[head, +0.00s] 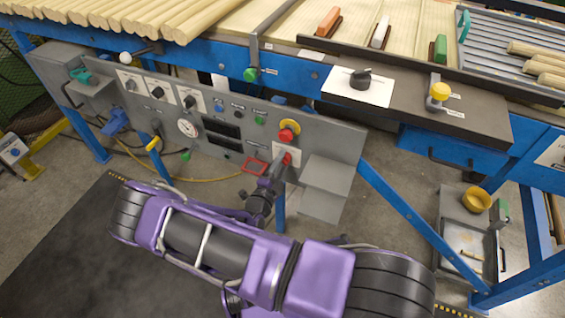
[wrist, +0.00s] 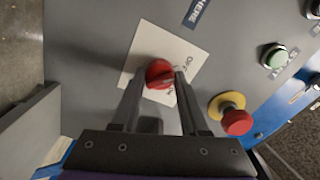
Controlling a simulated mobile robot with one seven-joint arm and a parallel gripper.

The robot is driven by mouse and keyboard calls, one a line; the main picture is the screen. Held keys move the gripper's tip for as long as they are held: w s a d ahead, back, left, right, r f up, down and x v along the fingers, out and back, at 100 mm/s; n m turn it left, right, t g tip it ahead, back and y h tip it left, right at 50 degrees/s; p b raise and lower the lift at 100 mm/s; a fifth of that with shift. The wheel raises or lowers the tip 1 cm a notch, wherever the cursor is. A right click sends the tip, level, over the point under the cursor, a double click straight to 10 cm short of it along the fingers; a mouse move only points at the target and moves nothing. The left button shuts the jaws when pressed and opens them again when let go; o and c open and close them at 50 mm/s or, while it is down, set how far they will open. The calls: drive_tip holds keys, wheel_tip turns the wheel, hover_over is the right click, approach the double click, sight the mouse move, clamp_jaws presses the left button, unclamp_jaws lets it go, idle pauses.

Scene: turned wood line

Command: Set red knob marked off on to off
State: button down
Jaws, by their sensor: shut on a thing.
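The red knob (wrist: 158,73) sits on a white plate (wrist: 148,44) on the grey panel, with lettering that looks like OFF and ON partly covered by a finger. My gripper (wrist: 162,76) is shut on the red knob, one finger on each side of it. A pale mark shows on the knob's face, but I cannot tell for certain which word it points to. In the head view the red knob (head: 286,157) is at the lower right of the panel, with my gripper (head: 279,168) reaching it from below.
A red mushroom button on a yellow base (wrist: 234,118) is close to my right finger; in the head view this button (head: 287,132) is just above the knob. A green button (wrist: 275,58) is farther off. A grey box (head: 325,180) juts out right of the knob.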

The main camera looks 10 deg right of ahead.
drive_tip(key=shift+c, duration=2.1)
unclamp_jaws()
drive_tip(key=shift+s+a, duration=0.1)
drive_tip(key=p+v, duration=0.1)
drive_tip(key=v, duration=1.6)
drive_tip(key=shift+r, duration=0.1)
